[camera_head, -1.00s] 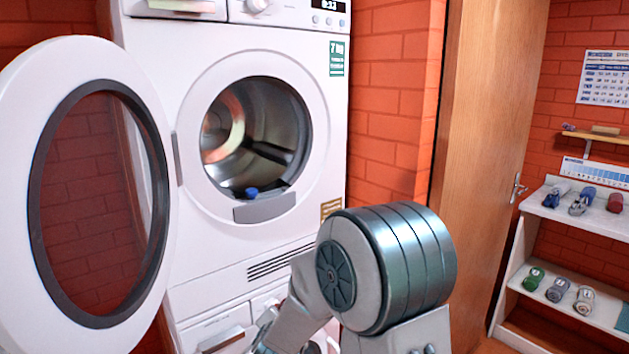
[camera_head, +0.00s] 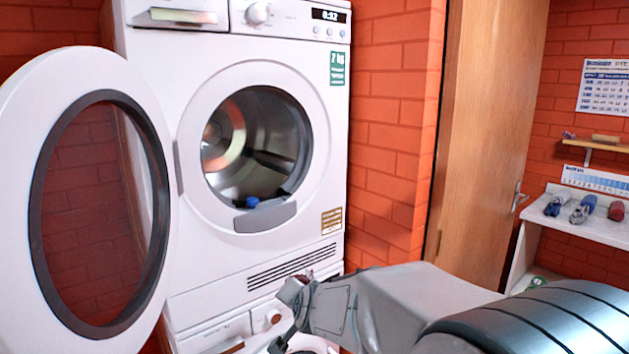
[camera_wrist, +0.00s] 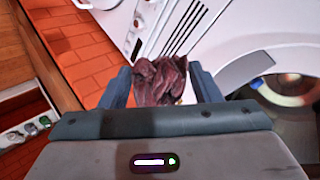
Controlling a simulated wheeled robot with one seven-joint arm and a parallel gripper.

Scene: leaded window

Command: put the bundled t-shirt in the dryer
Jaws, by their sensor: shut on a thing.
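The dryer (camera_head: 300,225) is the upper white machine, and its round door (camera_head: 12,150) stands wide open to the left. Its drum (camera_head: 285,115) is open to view, with a small blue item (camera_head: 253,201) at the front lip. My gripper (camera_wrist: 162,82) is shut on a crumpled dark maroon cloth bundle, the t-shirt (camera_wrist: 160,78), held between its two fingers. In the wrist view the dryer opening (camera_wrist: 290,95) is to the right of the gripper, apart from the bundle. In the head view the bundle is not clear.
Another white machine (camera_head: 215,335) with a drawer stands below the dryer. A brick wall (camera_head: 390,130) and a wooden door (camera_head: 490,130) are to the right. A white shelf unit (camera_head: 545,215) with rolled items stands at the far right. The space before the drum is clear.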

